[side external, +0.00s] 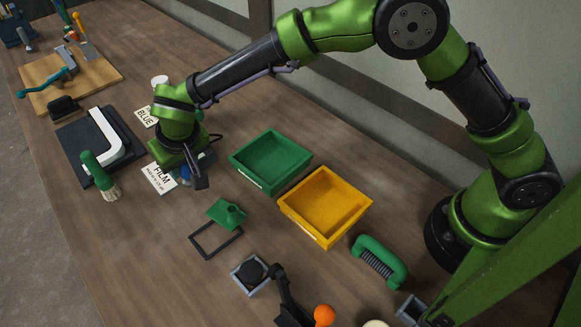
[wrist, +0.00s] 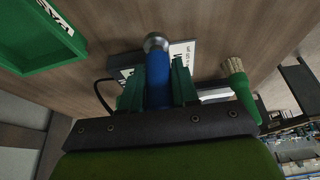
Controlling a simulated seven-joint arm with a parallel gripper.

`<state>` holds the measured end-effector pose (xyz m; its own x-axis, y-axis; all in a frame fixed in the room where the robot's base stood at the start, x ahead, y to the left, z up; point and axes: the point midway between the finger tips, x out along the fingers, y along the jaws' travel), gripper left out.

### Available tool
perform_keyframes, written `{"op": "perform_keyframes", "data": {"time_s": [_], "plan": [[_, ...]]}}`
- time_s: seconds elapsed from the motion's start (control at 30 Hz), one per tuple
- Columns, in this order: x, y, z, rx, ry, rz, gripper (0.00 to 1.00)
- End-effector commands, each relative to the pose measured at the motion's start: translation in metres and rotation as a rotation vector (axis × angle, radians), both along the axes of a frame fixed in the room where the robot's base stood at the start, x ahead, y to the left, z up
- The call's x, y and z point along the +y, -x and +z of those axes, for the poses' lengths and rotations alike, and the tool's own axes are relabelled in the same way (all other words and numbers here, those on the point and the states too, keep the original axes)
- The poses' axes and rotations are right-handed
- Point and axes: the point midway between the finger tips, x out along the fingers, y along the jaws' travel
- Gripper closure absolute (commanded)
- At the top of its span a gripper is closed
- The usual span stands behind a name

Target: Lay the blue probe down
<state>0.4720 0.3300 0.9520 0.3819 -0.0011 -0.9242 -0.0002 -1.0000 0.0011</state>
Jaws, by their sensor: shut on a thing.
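The blue probe (wrist: 159,85) is a blue cylinder with a round metal tip. It sits between the two green fingers of my gripper (wrist: 159,70), which is shut on it, with the tip sticking out past the fingers. In the side external view my gripper (side external: 196,174) is low over the table, by a white printed card (side external: 158,178); only a sliver of blue shows there. Part of that card also shows behind the probe in the wrist view (wrist: 182,52). I cannot tell whether the probe touches the table.
A green tray (side external: 270,160) and a yellow tray (side external: 325,206) stand right of my gripper. A green-handled brush (side external: 100,174) and a dark board with a white angled piece (side external: 104,137) lie left. A card reading BLUE (side external: 145,117) lies behind.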

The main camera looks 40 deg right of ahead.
Motion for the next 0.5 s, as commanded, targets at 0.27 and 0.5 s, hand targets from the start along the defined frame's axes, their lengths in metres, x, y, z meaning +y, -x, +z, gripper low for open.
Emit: {"op": "perform_keyframes", "data": {"time_s": [0.27, 0.5], "plan": [[0.0006, 0.0000, -0.0108, -0.001, -0.002, 0.001, 1.00], [0.0005, 0.0000, -0.0106, -0.001, -0.001, 0.000, 1.00]]}}
